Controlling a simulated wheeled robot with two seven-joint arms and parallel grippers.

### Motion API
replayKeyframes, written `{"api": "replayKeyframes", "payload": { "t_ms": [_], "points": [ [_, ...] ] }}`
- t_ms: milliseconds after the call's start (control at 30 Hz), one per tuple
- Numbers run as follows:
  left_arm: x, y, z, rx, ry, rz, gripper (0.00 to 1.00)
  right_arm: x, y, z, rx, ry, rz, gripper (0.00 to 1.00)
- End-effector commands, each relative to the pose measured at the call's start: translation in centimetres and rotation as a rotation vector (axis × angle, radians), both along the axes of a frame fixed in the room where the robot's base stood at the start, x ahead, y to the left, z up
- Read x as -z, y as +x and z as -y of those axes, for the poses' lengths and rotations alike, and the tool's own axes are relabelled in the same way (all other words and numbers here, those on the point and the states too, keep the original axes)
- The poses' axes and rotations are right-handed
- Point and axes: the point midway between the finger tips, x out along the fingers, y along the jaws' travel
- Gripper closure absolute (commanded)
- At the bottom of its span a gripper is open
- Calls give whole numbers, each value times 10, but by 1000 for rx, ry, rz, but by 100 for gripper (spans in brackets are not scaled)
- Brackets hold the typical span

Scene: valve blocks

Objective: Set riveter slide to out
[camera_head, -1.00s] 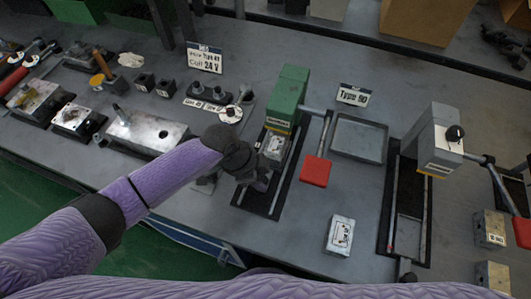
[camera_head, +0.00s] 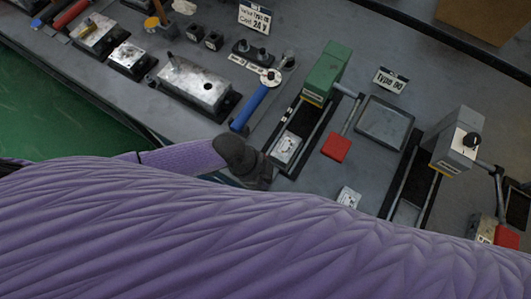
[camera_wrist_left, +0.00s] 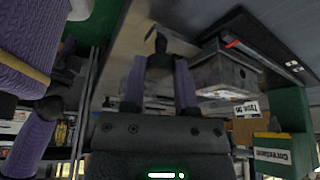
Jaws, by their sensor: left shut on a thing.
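The green riveter (camera_head: 322,72) stands on the bench with its lever ending in a red grip (camera_head: 336,147). Its slide carries a pale metal block (camera_head: 285,150) near the front end of the dark rails, clear of the riveter head, with a dark gap between. My left gripper (camera_head: 262,180) is at the front end of the slide, partly hidden by my own body. In the left wrist view its fingers (camera_wrist_left: 161,60) are shut on a dark knob (camera_wrist_left: 161,43) at the slide's front. The block (camera_wrist_left: 225,72) and the green riveter (camera_wrist_left: 285,130) show beyond. My right gripper is not in view.
A grey press (camera_head: 455,140) with its own rails stands to the right. An empty grey tray (camera_head: 384,125) lies between the machines. A labelled block (camera_head: 348,197) lies in front of it. A blue-handled tool (camera_head: 250,108) and a metal fixture (camera_head: 195,84) are to the left.

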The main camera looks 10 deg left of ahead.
Motion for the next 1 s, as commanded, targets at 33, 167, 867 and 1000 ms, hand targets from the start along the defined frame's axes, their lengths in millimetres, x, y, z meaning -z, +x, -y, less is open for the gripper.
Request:
{"api": "replayKeyframes", "payload": {
  "t_ms": [33, 167, 867, 1000],
  "points": [
    [1, -3, -1, 3, 3, -9, 100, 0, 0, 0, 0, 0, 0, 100],
    [1, -4, -1, 2, 4, -11, 54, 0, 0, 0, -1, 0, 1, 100],
    [-63, -3, -26, 1, 4, -5, 27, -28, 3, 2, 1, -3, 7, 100],
    [-85, -4, -35, 2, 3, -7, 27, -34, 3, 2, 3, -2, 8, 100]
  ]
}}
